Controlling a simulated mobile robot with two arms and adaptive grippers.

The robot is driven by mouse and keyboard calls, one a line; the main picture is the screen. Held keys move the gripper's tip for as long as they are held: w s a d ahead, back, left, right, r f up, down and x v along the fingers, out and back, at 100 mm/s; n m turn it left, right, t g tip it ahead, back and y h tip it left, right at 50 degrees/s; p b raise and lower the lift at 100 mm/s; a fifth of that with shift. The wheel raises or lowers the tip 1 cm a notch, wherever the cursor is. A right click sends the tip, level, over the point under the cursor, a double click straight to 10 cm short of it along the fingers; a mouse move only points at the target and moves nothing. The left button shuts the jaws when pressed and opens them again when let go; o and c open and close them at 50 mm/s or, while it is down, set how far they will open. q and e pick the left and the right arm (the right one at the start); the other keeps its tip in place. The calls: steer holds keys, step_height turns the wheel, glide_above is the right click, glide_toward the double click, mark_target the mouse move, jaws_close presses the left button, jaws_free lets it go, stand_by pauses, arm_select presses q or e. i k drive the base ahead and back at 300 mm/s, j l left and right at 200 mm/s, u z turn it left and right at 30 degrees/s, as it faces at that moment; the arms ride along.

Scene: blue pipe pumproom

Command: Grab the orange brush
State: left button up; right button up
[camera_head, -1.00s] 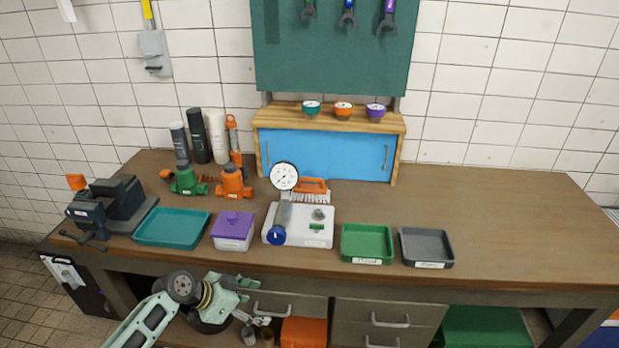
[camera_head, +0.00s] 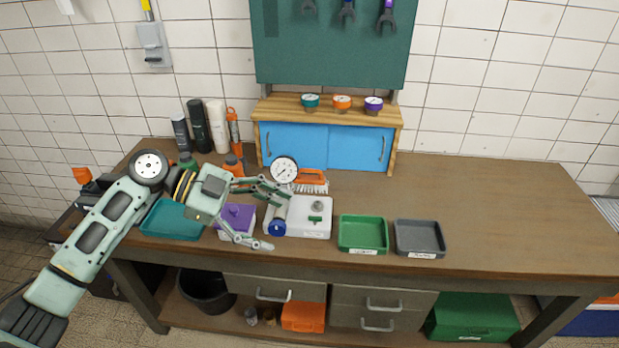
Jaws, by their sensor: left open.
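The orange brush (camera_head: 313,177) lies near the back of the workbench (camera_head: 480,190), just right of a dial gauge, with its pale bristles facing the front. The gauge (camera_head: 284,170) and the white device (camera_head: 306,222) stand next to it, and the gauge overlaps its left end in this view. My left gripper (camera_head: 279,217) is open and empty, its fingers spread above the purple-lidded box and the left side of the white device. It is in front and to the left of the brush, apart from it. My right gripper is not in view.
A green tray (camera_head: 344,248) and a grey tray (camera_head: 400,250) sit right of the device. A teal tray (camera_head: 160,234) and purple-lidded box (camera_head: 240,212) are partly behind my left arm. A blue cabinet (camera_head: 325,146) stands behind the brush. The bench's right side is clear.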

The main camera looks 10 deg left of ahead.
mark_target(319, 181)
steer(key=i, duration=1.45)
